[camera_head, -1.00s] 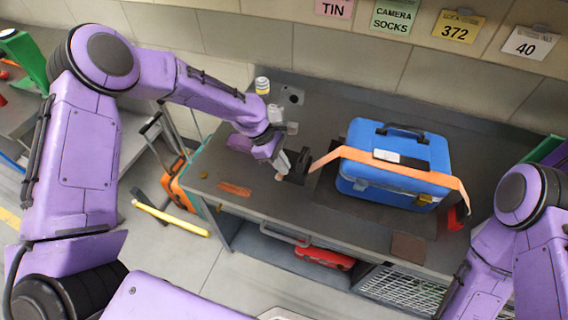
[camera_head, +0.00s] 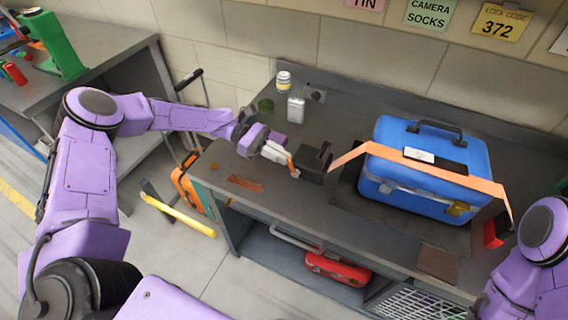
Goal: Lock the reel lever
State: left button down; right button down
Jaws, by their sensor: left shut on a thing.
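The black strap reel (camera_head: 315,163) sits on the workbench, left of the blue case (camera_head: 428,150). The orange strap (camera_head: 430,172) runs from the reel up over the case and down to a red piece (camera_head: 494,231) on the right. The reel lever (camera_head: 293,168) shows as a small orange part on the reel's left side. My left gripper (camera_head: 286,160) is at that side and shut on the lever; its fingers partly hide it, so its exact angle is unclear. My right gripper is not in view; only part of my right arm shows.
A yellow-white can (camera_head: 284,81) and a grey box (camera_head: 296,108) stand behind my left gripper. A brown patch (camera_head: 439,264) lies at the front right and an orange-brown one (camera_head: 245,183) at the front left. The bench front between them is clear.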

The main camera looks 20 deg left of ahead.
pick_arm(q)
jog(key=shift+a+f+h+b, duration=0.35)
jog(key=shift+h+b, duration=0.35)
jog(key=shift+b, duration=0.45)
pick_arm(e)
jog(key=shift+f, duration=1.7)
pick_arm(q)
jog(key=c, duration=1.2)
grip_release()
jog(key=shift+c, duration=0.2)
